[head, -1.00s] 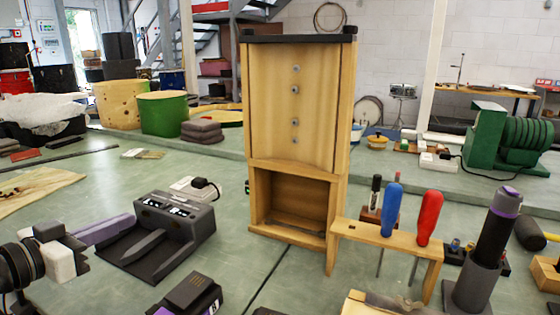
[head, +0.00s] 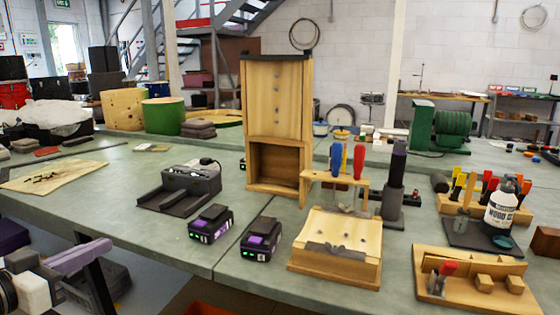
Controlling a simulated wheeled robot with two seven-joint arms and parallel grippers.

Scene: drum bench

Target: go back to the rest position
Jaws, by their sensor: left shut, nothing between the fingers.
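My left gripper (head: 82,256) shows at the lower left, with its grey and white wrist and purple fingers pointing right. It is shut and empty, in front of the bench's front edge and touching nothing that I can see. The green-grey bench (head: 120,212) fills the middle of the view. The dark charger dock (head: 192,183) stands on it, behind and to the right of the gripper. My right gripper is not in view.
Two battery packs (head: 211,223) (head: 261,239) stand near the bench's front edge. Behind them are a tall wooden cabinet (head: 278,100) and a screwdriver rack (head: 338,180). A wooden cradle (head: 337,245), a glue bottle (head: 501,208) and a wooden tray (head: 455,290) stand at right.

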